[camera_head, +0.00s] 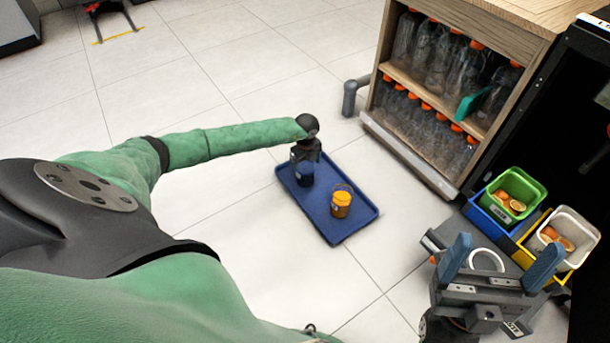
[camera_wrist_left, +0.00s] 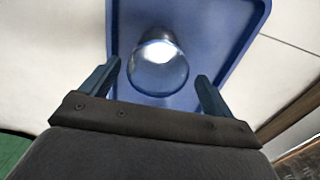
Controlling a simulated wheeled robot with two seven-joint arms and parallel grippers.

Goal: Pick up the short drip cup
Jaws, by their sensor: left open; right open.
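A round, shiny bluish cup (camera_wrist_left: 158,66) with a bright white patch shows in the left wrist view, over the blue tray (camera_wrist_left: 232,12). I take it for the short drip cup, but its height cannot be judged. My left gripper (camera_wrist_left: 158,80) is open, with one finger on each side of the cup and visible gaps. In the head view, my left gripper (camera_head: 304,160) points down over the far-left end of the tray (camera_head: 335,237) and hides most of what is under it. My right gripper (camera_head: 501,258) is open and empty at the lower right.
A wooden shelf (camera_head: 470,15) holds several orange-capped bottles (camera_head: 435,48). Green (camera_head: 522,181) and white (camera_head: 572,222) bins with oranges lie beyond my right gripper, near a white ring (camera_head: 486,254). The tiled floor around the tray is clear.

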